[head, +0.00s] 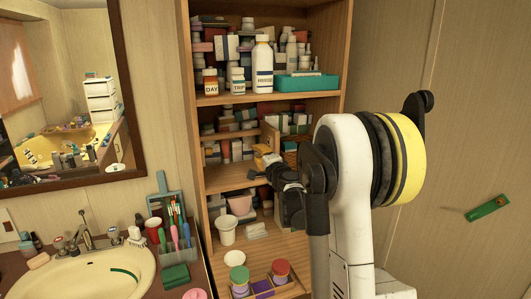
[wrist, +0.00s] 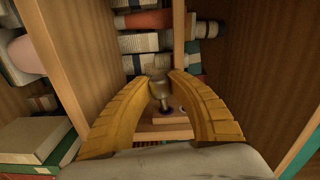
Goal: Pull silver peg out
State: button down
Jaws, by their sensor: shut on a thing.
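The silver peg (wrist: 160,90) shows in the wrist view as a dull grey, rounded-topped piece between my fingertips. My gripper (wrist: 161,83) has its two yellow fingers closed around it. Below the peg is a pale wooden block (wrist: 150,135) with a dark hole showing beside the peg's lower end. I cannot tell how far the peg is in the wood. In the head view my gripper (head: 262,160) reaches into the middle of the open wooden cabinet, and the peg is too small to make out there.
A wooden divider (wrist: 178,35) stands just beyond the peg, with boxes packed behind it. White bottles (head: 263,65) and a teal tray (head: 306,83) are on the shelf above. Cups (head: 227,232) stand on the shelf below. The cabinet's side walls (wrist: 85,45) are close by.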

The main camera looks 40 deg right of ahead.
jog(key=shift+w+a+f, duration=0.1)
jog(key=shift+w+a, duration=0.05)
jog(key=shift+a, duration=0.4)
dwell(0.4)
jog(key=v, duration=0.9)
dwell(0.6)
